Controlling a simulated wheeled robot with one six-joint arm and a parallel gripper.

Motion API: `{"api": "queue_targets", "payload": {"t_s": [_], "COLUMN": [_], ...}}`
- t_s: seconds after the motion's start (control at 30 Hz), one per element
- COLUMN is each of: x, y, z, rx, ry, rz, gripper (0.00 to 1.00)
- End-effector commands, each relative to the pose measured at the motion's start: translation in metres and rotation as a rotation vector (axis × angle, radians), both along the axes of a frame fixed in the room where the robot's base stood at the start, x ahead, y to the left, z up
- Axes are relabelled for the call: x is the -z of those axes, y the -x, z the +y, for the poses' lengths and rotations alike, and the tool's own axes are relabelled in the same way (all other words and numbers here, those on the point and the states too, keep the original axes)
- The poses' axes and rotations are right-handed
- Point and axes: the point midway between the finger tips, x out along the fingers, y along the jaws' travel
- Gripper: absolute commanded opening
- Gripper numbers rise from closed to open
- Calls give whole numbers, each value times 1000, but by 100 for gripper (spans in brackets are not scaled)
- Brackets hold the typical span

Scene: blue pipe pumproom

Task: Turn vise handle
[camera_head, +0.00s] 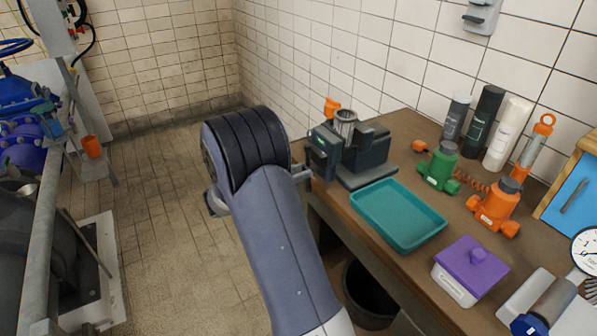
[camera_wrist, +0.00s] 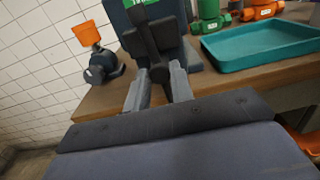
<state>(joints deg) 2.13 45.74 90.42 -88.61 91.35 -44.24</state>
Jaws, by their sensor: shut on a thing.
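The dark grey-green vise (camera_head: 366,152) stands at the left end of the workbench, with a metal cylinder (camera_head: 346,120) at its jaws. My gripper is mostly hidden behind my arm in the head view; a pale part shows beside the vise front. In the wrist view my gripper (camera_wrist: 160,81) has its two grey fingers on either side of the dark vise handle (camera_wrist: 159,74) at the front of the vise. It is shut on the handle, which is small and partly hidden by the fingers.
A teal tray (camera_head: 398,214) lies right of the vise, with a purple-lidded box (camera_head: 470,270) nearer me. Green (camera_head: 439,168) and orange (camera_head: 495,206) valve bodies stand behind. A black bin (camera_head: 370,294) is below the bench.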

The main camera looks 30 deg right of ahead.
Motion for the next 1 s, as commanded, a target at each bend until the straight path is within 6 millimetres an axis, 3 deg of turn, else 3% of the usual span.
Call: {"api": "queue_targets", "payload": {"t_s": [0.27, 1.0], "x": [-5, -4], "y": [0, 0], "z": [0, -2], "rx": [0, 3], "ry": [-8, -45], "rz": [139, 792], "gripper": [0, 0]}}
